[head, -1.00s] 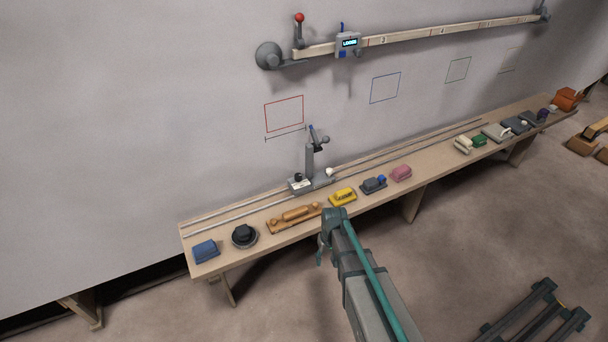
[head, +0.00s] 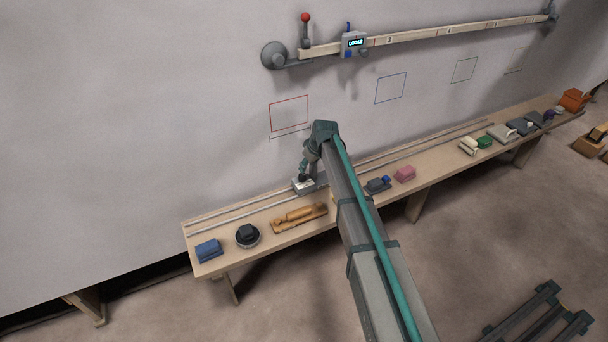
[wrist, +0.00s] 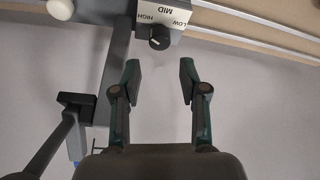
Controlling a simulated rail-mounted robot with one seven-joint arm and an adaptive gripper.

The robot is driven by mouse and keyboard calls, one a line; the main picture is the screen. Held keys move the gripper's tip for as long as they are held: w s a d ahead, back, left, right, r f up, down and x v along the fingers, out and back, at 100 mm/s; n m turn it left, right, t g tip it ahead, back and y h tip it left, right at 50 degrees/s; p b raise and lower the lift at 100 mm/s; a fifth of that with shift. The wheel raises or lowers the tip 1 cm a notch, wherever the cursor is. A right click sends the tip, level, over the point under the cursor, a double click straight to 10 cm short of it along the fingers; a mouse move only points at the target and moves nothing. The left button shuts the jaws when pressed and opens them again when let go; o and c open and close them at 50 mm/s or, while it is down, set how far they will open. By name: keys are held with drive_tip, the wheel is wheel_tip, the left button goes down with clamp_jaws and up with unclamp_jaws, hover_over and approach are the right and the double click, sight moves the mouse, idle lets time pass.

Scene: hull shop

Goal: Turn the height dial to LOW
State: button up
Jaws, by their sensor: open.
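The height dial (wrist: 160,38) is a round black knob on a light plate (wrist: 170,14) printed HIGH, MID and LOW. It carries a small white mark, but I cannot tell for sure which word it points at. My gripper (wrist: 160,79) is open and empty, its two fingers spread. The dial shows just beyond the gap between the fingertips, apart from them. In the head view my gripper (head: 306,174) is over the carriage (head: 303,186) on the bench rails, and my arm hides most of that carriage.
The wooden bench (head: 232,263) holds a blue block (head: 208,250), a black round item (head: 247,235) and a wooden tool (head: 299,217) to the left. A grey post (wrist: 115,70) and dark lever (wrist: 50,145) stand left of my fingers. A wall rail (head: 430,33) runs above.

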sight(303, 175)
drive_tip(key=p+x, duration=0.1)
drive_tip(key=x, duration=0.7)
drive_tip(key=shift+f, duration=0.1)
drive_tip(key=shift+c, duration=0.2)
clamp_jaws()
